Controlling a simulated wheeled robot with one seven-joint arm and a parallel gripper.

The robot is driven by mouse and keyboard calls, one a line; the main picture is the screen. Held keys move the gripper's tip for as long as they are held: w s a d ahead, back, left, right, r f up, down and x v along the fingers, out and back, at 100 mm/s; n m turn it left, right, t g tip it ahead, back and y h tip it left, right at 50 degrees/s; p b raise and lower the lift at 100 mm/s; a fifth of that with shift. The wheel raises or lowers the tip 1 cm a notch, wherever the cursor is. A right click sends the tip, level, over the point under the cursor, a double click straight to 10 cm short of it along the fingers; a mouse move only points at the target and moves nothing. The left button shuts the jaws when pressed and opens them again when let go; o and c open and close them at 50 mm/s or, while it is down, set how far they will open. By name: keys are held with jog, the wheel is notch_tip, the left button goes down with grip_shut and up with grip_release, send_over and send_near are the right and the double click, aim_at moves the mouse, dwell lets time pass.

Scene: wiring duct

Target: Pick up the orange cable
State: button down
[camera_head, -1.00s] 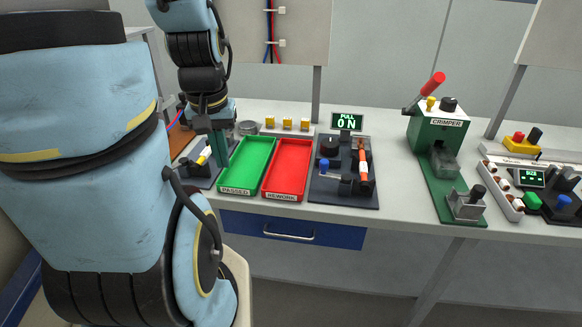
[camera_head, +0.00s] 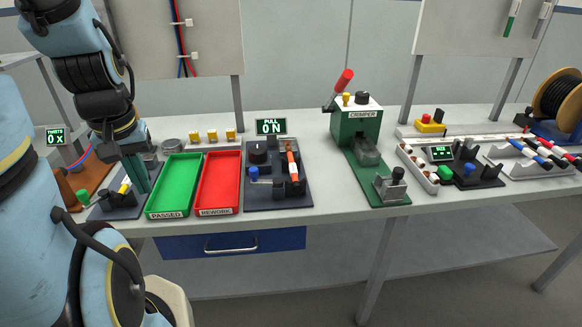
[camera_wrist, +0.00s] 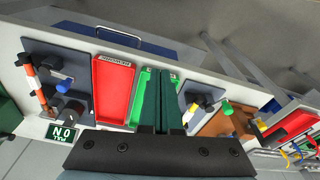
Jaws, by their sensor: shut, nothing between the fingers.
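My gripper (camera_head: 143,188) is well to the left of the cable, between the green PASSED tray (camera_head: 173,212) and a small dark fixture. In the wrist view my gripper's green fingers (camera_wrist: 165,75) are together and empty, over the green tray's edge. No part of the gripper touches the cable.
The red REWORK tray (camera_head: 218,182) lies between the green tray and the pull-test fixture. The pull display (camera_head: 271,127) reads 0 N. A green crimper (camera_head: 358,125) stands right of the fixture, with bare bench between. Several striped cables (camera_head: 540,150) lie far right.

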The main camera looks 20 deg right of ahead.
aim_at(293, 166)
jog(key=c, duration=1.6)
grip_release()
